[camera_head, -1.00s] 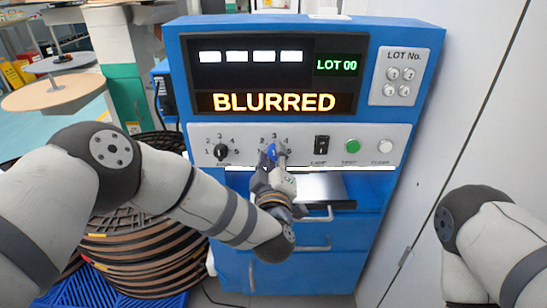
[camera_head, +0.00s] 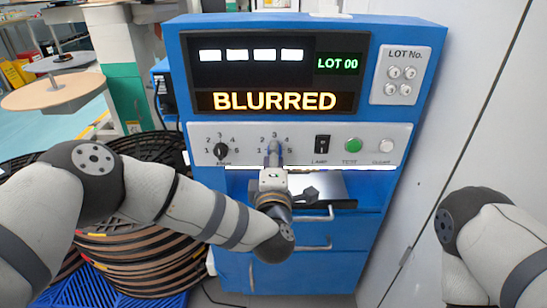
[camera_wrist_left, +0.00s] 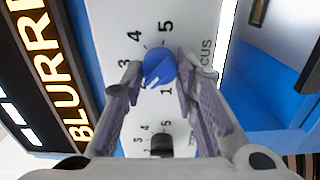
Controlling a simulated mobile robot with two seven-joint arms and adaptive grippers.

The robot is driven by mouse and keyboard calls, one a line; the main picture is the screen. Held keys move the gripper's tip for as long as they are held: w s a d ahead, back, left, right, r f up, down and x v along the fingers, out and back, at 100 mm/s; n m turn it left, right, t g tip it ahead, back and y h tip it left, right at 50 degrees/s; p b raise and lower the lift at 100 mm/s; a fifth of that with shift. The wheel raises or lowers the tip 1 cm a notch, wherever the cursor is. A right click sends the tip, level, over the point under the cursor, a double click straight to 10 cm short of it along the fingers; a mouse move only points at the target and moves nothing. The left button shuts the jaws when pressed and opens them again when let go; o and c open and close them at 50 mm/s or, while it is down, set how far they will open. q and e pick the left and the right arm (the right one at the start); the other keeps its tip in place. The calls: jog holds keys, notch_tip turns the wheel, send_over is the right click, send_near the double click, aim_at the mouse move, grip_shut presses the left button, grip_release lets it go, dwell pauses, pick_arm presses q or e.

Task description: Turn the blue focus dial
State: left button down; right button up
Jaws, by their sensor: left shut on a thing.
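The blue focus dial (camera_wrist_left: 158,65) sits on the grey control panel among printed numbers. In the left wrist view it is between the two fingertips of my left gripper (camera_wrist_left: 160,72), which is shut on it. In the head view my left gripper (camera_head: 274,153) reaches up to the panel and hides most of the dial. The dial's exact setting is hard to read. The display (camera_head: 275,102) above reads BLURRED in orange. My right arm shows at the right edge of the head view, but its gripper is out of frame.
A black dial (camera_head: 221,151) is left of the focus dial. A black lamp switch (camera_head: 322,144), a green button (camera_head: 352,145) and a white button (camera_head: 386,146) are to its right. Stacked reels (camera_head: 140,255) stand at lower left. A white wall (camera_head: 470,110) is close on the right.

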dwell(0.4)
pick_arm(q)
jog(key=c, duration=1.2)
grip_release()
jog(key=shift+c, duration=0.2)
jog(key=s, duration=1.2)
